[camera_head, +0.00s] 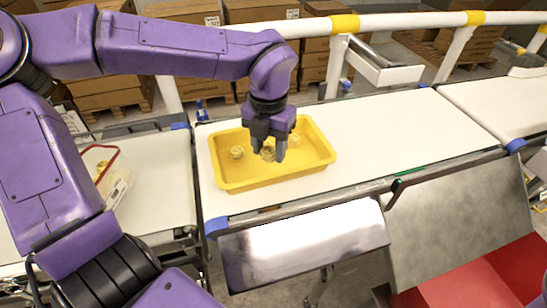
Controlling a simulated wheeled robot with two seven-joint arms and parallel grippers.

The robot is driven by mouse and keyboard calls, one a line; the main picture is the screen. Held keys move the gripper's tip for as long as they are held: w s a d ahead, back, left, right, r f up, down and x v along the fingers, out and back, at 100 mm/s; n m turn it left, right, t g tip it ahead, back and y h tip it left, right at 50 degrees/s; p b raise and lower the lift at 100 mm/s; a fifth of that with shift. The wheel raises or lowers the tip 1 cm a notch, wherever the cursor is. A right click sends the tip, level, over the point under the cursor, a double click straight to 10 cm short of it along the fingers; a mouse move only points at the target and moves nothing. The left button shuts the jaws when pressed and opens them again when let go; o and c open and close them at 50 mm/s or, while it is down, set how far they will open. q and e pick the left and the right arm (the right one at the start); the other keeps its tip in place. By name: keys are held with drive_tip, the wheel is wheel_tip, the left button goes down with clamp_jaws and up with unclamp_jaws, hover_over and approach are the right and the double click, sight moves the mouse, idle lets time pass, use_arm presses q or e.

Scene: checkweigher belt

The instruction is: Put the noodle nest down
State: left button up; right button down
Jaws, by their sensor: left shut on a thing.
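My left gripper (268,150) points down over the yellow tray (240,182) on the white belt. It is shut on a pale yellow noodle nest (268,154), of which a small part shows between the fingers. I cannot tell whether that nest touches the tray floor. Another noodle nest (237,152) lies in the tray to the left of the gripper. A third nest (294,139) shows to its right, partly beside the fingers. My right gripper is not in view.
The white belt (400,125) is clear to the right of the tray. A clear bag or tub with a red rim (112,185) sits on the left belt. A white rail (340,65) runs behind, with stacked cardboard boxes (265,12) beyond. A red bin (490,275) is at lower right.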

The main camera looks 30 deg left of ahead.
use_arm(q)
hover_over(274, 167)
drive_tip(key=f, duration=0.5)
drive_tip(key=shift+s+f, duration=0.2)
drive_tip(key=shift+f, duration=0.05)
wheel_tip(274, 167, down, 3)
drive_tip(key=shift+w+r, duration=0.15)
drive_tip(key=shift+f, duration=0.45)
drive_tip(key=shift+f, duration=0.15)
drive_tip(key=o, duration=1)
